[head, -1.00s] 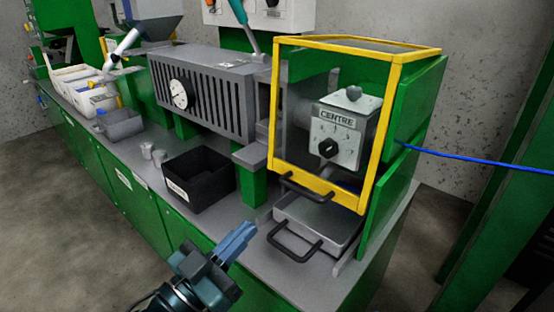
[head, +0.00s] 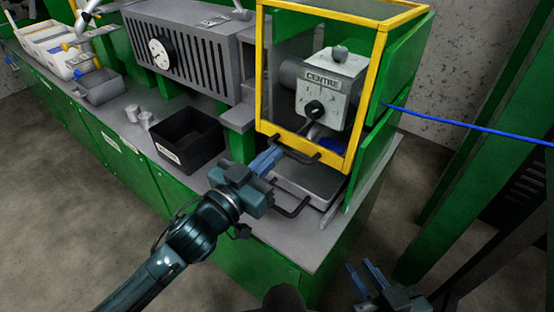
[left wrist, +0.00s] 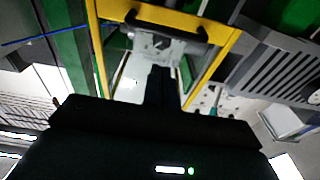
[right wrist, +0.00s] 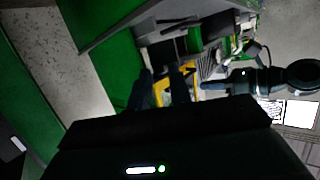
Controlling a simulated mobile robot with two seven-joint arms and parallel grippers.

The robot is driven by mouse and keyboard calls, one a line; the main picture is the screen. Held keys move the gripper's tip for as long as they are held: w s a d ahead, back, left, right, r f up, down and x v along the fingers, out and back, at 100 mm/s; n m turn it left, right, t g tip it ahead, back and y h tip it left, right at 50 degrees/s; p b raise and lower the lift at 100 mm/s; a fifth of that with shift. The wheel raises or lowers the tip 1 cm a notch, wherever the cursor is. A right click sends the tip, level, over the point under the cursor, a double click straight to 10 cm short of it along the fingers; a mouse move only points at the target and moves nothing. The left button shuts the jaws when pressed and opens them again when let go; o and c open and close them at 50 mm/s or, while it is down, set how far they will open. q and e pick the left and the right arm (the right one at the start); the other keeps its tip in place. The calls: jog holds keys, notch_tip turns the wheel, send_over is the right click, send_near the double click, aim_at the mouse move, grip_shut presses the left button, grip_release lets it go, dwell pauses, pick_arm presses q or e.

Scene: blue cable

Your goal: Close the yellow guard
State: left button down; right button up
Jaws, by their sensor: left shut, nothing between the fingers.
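The yellow guard (head: 262,70) is a yellow frame with clear panes, in front of the grey CENTRE box (head: 335,85). Its lower bar is above a grey tray (head: 308,185). A dark handle (head: 297,150) is on that bar. My left gripper (head: 268,160) is shut and empty, its tips close to the handle; contact cannot be told. In the left wrist view the guard (left wrist: 220,50) and handle (left wrist: 165,25) lie beyond the fingers. My right gripper (head: 364,275) is open and empty, low at the right, away from the guard; it shows in the right wrist view (right wrist: 164,88).
The tray's dark handle (head: 290,208) juts out under my left gripper. A black bin (head: 190,142) and two small metal cups (head: 140,118) stand to the left. A blue cable (head: 465,124) runs right from the guard's side. A green post (head: 470,150) stands at right.

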aim_at(299, 150)
pick_arm(q)
jog(key=shift+w+d+f+b, duration=0.2)
jog(key=shift+w+d+f, duration=0.2)
jog(key=shift+w+f, duration=0.2)
jog(key=shift+w+d+f+b, duration=0.15)
jog(key=shift+w+d+f, duration=0.25)
jog(key=shift+f, duration=0.25)
pick_arm(e)
jog(key=shift+w+a+f+n, duration=0.15)
jog(key=shift+a+f+n, duration=0.15)
jog(key=shift+f, duration=0.35)
